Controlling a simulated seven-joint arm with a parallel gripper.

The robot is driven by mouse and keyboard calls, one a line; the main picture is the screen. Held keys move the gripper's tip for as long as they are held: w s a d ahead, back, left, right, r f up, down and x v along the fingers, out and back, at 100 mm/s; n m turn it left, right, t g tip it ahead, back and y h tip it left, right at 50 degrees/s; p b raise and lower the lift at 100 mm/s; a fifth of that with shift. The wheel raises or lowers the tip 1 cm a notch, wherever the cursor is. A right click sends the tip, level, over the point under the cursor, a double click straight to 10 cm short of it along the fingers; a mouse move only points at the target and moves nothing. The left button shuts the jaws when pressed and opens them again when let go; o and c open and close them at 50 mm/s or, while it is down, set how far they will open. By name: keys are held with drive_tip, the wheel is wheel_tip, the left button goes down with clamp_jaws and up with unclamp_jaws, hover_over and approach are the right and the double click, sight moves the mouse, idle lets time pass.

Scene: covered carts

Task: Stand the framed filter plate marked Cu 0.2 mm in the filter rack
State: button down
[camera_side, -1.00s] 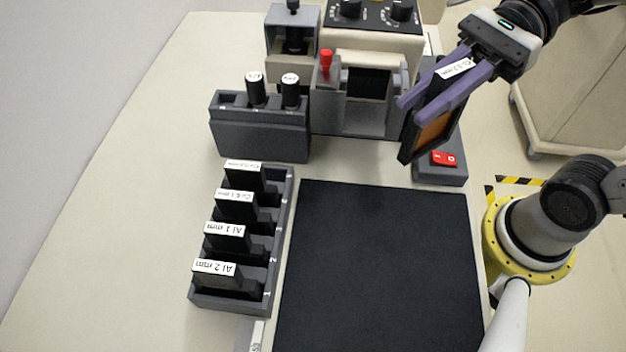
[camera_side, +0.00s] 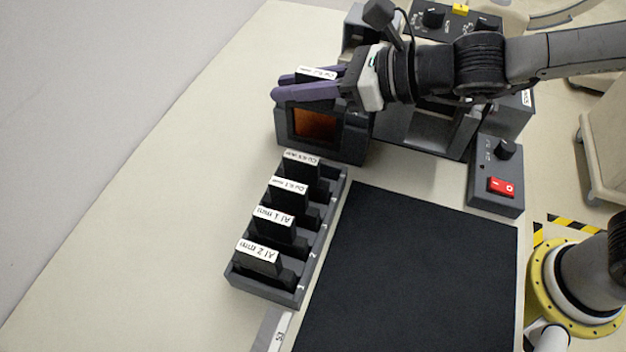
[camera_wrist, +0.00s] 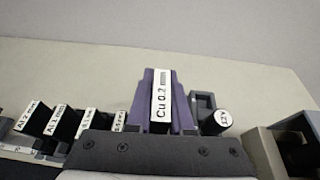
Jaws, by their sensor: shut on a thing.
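My gripper (camera_side: 281,87) is shut on the filter plate marked Cu 0.2 mm (camera_side: 316,126), a dark frame with a copper-coloured window. The plate is upright, its white label on top between the purple fingers; the label also shows in the wrist view (camera_wrist: 161,97). The plate is at the dark grey block (camera_side: 352,146); I cannot tell whether it is in front of it or set into it. The filter rack (camera_side: 262,290) stands nearer the camera, holding labelled plates, including Al 2 mm (camera_side: 259,251) and Al 1 mm (camera_side: 273,217).
A black mat (camera_side: 420,265) lies right of the rack. A control box with a red switch (camera_side: 501,186) stands behind the mat. In the wrist view, a white-topped black cylinder (camera_wrist: 216,122) stands close right of the held plate. The table is clear left of the rack.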

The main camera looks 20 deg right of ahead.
sight(299, 139)
drive_tip(key=shift+s+a+f+h, duration=0.1)
drive_tip(key=shift+a+f+h, duration=0.05)
drive_tip(key=shift+f, duration=0.45)
drive_tip(key=shift+s+a+f+h, duration=0.1)
drive_tip(key=shift+a+f+h, duration=0.05)
drive_tip(key=shift+f, duration=4.2)
drive_tip(key=shift+f, duration=0.15)
drive_tip(key=c, duration=0.8)
unclamp_jaws()
drive_tip(key=shift+s+d+r, duration=0.2)
drive_tip(key=shift+d+r, duration=0.05)
drive_tip(key=shift+r, duration=0.1)
drive_tip(key=v, duration=1.1)
drive_tip(key=shift+s+d+f, duration=0.15)
drive_tip(key=shift+s, duration=0.05)
